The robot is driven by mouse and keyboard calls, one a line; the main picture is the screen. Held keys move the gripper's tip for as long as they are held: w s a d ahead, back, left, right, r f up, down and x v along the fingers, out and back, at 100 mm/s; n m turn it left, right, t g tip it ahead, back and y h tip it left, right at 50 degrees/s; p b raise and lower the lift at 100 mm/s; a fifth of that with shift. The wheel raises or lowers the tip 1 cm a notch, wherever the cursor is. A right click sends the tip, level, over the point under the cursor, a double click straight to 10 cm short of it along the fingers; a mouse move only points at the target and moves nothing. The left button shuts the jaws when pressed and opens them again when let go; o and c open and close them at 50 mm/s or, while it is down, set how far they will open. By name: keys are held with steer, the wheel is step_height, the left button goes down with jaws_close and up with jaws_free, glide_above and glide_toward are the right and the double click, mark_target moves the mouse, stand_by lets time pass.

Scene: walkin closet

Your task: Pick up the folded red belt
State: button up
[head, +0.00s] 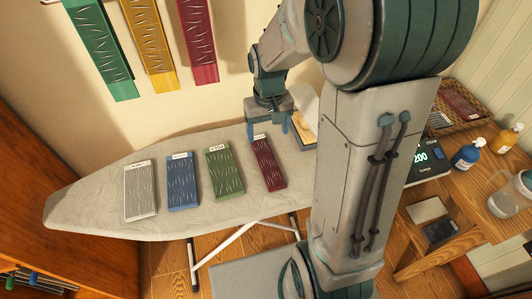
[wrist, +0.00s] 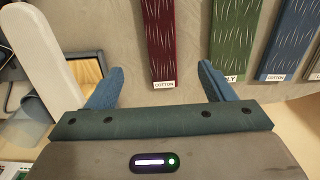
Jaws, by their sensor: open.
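The folded red belt (head: 268,165) is a dark red strip with light slanted marks, lying flat on the ironing board (head: 100,213), rightmost in a row of folded strips. In the wrist view the red belt (wrist: 159,40) shows a white end label reading "COTTON". My gripper (head: 267,130) is at the belt's far, labelled end. In the wrist view my gripper (wrist: 161,72) is open, with one blue finger on each side of the belt's line and the labelled end between them. No contact shows, and its height above the board is hard to tell.
Green (head: 224,172), blue (head: 182,181) and white (head: 140,190) folded strips lie left of the red belt. A pale, rounded object (head: 305,108) stands right of my gripper. The desk at right holds bottles (head: 466,155), a display device (head: 428,158) and a basket (head: 488,108).

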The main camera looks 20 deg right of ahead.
glide_above(268, 163)
step_height(268, 163, down, 8)
steer(key=shift+w+r, duration=0.15)
steer(key=shift+f+p, duration=0.85)
steer(key=shift+f, duration=1.85)
steer(key=shift+s, duration=0.2)
steer(key=c, duration=1)
